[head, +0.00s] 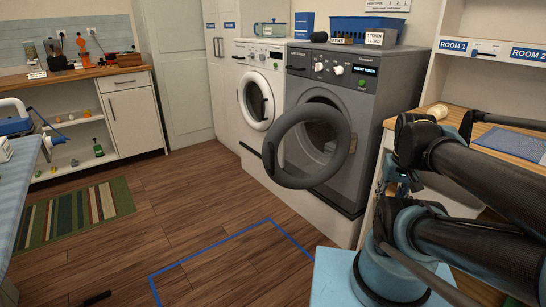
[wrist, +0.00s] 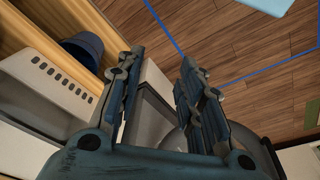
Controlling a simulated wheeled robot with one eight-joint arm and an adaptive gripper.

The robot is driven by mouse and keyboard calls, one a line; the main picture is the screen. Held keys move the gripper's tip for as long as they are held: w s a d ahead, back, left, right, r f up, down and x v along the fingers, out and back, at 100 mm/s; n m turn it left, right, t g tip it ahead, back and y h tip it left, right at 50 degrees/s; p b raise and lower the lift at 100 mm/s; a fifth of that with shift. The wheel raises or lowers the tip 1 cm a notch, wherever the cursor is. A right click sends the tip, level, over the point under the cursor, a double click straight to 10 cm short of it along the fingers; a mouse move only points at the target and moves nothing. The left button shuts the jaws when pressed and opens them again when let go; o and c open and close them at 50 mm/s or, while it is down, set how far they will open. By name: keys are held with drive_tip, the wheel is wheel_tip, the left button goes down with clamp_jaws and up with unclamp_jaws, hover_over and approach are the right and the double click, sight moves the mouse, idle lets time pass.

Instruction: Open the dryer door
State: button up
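The dark grey dryer (head: 364,109) stands right of a white washer in the head view. Its round grey door (head: 343,148) stands out from the front at an angle, open, and part of the drum opening (head: 318,130) shows through and behind the ring. A dark handle (head: 268,158) is on the door's left side. My arm is at the right of the head view, and I cannot make out the gripper's fingers there. In the wrist view my gripper (wrist: 163,55) has its two fingers apart with nothing held between them. A grey-white surface lies beyond them; I cannot tell which part it is.
The white washer (head: 246,98) has a shut door. A wooden-topped shelf unit (head: 441,98) stands right of the dryer. A blue bucket (wrist: 82,50) and a white slotted basket (wrist: 50,82) are at left in the wrist view. Blue tape (head: 222,243) marks clear floor.

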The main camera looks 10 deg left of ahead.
drive_tip(key=w+a+r+n, duration=0.2)
drive_tip(key=w+a+r, duration=0.5)
drive_tip(key=w+r, duration=0.2)
wheel_tip(320, 180, up, 6)
drive_tip(key=n+g, duration=0.2)
drive_tip(key=n, duration=0.4)
hover_over(272, 155)
drive_tip(key=f, duration=1.1)
drive_tip(key=w+f, duration=0.1)
drive_tip(key=f, duration=0.5)
drive_tip(key=shift+f, duration=0.2)
